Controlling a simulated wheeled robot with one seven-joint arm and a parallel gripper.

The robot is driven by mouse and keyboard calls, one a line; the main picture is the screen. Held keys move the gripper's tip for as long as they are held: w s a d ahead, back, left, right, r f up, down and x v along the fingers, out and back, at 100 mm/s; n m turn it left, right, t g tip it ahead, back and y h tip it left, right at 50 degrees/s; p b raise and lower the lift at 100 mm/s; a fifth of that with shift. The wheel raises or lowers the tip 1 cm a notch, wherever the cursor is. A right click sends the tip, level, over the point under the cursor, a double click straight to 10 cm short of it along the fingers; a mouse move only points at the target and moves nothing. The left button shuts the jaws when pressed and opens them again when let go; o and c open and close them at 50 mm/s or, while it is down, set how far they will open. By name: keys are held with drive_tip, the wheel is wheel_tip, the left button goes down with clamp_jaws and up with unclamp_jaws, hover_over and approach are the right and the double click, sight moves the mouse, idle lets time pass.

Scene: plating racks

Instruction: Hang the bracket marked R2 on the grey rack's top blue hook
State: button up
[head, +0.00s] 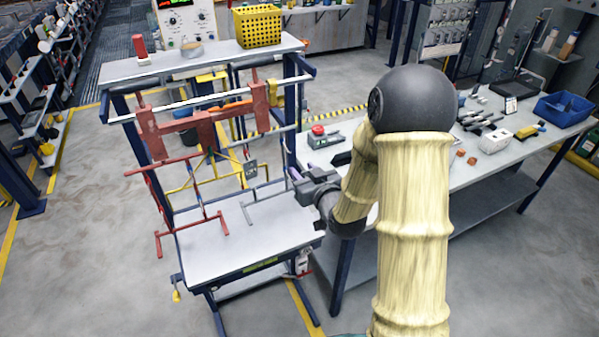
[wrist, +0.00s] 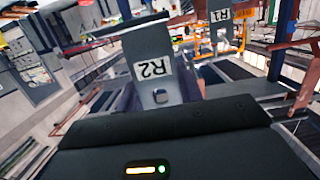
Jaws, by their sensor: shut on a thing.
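My gripper (head: 298,177) is at the right side of the blue-legged stand, above its lower white shelf. In the wrist view it is shut on the flat grey bracket marked R2 (wrist: 150,52); the label reads upside down, with a square hole near the jaws. In the head view the held bracket cannot be told apart from the gripper. A grey rack (head: 262,196) with a thin frame and feet stands on the lower shelf, left of my gripper. A dark grey plate (head: 251,169) shows at it, its lettering unclear. A blue hook cannot be made out.
Another grey plate marked R1 (wrist: 222,20) hangs beyond R2. A red rack (head: 190,225) stands left of the grey one, beneath red brackets (head: 200,132). A yellow basket (head: 257,26) sits on the top shelf. A cluttered workbench (head: 465,175) stands at right.

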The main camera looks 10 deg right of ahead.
drive_tip(key=shift+b, duration=0.4)
drive_tip(key=b, duration=0.1)
approach(283, 147)
drive_tip(key=shift+r+x, duration=0.15)
drive_tip(key=shift+x, duration=0.95)
drive_tip(key=shift+r+x, duration=0.1)
drive_tip(key=shift+x, duration=1)
drive_tip(key=shift+b+x, duration=0.7)
drive_tip(key=shift+x, duration=0.35)
drive_tip(key=shift+w+a+f+b, duration=0.2)
drive_tip(key=shift+w+f+b, duration=0.25)
drive_tip(key=shift+w+b, duration=0.45)
drive_tip(key=shift+s, duration=0.15)
idle(0.4)
